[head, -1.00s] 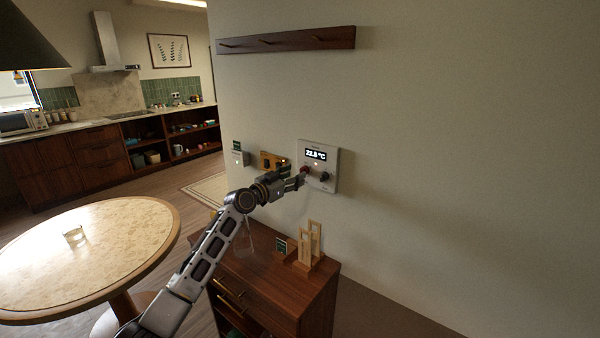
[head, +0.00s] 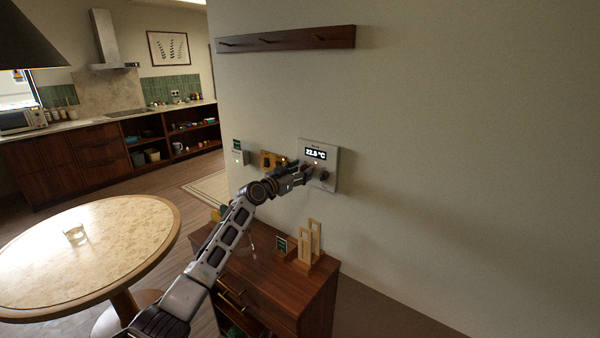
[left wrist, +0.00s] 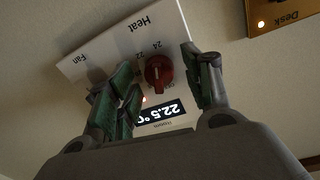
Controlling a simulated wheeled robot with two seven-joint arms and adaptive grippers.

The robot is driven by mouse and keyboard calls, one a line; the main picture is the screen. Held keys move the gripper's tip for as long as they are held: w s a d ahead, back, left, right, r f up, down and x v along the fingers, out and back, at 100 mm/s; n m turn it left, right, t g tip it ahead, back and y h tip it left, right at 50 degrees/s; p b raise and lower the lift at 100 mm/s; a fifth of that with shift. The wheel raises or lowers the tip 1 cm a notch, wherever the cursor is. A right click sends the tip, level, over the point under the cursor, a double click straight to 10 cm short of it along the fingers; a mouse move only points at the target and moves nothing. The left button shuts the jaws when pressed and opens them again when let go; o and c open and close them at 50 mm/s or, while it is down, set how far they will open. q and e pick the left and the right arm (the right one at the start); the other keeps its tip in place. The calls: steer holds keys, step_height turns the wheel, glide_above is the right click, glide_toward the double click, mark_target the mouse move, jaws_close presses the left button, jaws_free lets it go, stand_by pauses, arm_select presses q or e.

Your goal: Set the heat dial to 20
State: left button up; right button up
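The white wall thermostat (head: 331,146) has a lit display (head: 316,154) that reads about 22.5 °C, also seen upside down in the left wrist view (left wrist: 163,112). Its red dial (left wrist: 158,72) sits by the "Heat" label, with 22 and 24 marks near it. My left gripper (left wrist: 160,66) is open, with one finger on either side of the red dial; I see gaps, and contact is not visible. In the head view my left gripper (head: 307,174) hides the red dial. The dark fan dial (head: 323,175) is partly visible beside it. My right gripper is not in view.
A yellow panel marked "Desk" (left wrist: 286,18) is on the wall beside the thermostat, with a small white box (head: 240,157) further left. A wooden cabinet (head: 275,285) with a wooden stand (head: 309,243) is below. A round table (head: 130,235) stands left.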

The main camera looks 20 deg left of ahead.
arm_select(q)
steer(key=c, duration=0.9)
steer(key=shift+c, duration=0.2)
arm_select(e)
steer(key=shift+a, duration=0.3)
arm_select(q)
steer(key=shift+n, duration=0.5)
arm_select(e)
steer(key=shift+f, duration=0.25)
arm_select(q)
steer(key=n+p, duration=0.2)
steer(key=n, duration=0.7)
steer(key=n+t+y+p, duration=0.1)
steer(key=n+p, duration=0.1)
steer(key=n, duration=0.8)
steer(key=shift+f+n+p, duration=0.15)
steer(key=shift+n+p, duration=0.15)
steer(key=shift+p, duration=0.05)
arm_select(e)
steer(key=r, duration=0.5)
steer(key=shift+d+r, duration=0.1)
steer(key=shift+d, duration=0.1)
